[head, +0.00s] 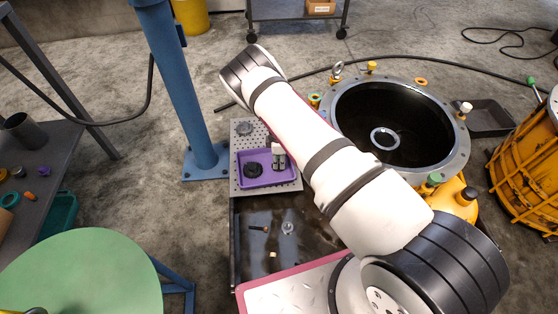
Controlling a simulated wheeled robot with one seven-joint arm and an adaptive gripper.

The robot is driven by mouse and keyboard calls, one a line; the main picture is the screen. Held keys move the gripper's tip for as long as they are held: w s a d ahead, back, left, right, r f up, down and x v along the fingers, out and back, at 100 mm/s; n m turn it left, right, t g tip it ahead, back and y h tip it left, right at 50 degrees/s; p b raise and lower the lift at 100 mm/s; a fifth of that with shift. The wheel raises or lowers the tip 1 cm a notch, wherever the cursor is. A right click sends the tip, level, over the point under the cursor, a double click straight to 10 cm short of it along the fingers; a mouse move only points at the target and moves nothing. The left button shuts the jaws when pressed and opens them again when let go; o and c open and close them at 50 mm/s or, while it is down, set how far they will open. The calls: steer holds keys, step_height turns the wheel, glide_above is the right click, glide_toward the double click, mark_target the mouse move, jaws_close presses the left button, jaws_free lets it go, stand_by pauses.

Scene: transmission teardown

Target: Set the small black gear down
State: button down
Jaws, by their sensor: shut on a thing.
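My gripper (279,164) shows small in the head view, over the right part of the purple tray (241,179). Its light upper part and dark fingers point down, just left of my arm. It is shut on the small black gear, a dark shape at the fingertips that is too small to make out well. I cannot tell whether the gear touches the tray floor. Another round black part (254,170) lies in the left part of the tray. My arm hides whatever is directly behind it.
The tray sits on a perforated metal plate (236,188). A round metal part (244,129) lies behind it. Small parts lie on the dark surface (262,215) in front. A blue post (183,90) rises at left, and an open transmission housing (455,160) stands at right.

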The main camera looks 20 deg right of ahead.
steer(key=shift+f, duration=0.15)
steer(key=c, duration=1.3)
jaws_free()
steer(key=shift+c, duration=0.2)
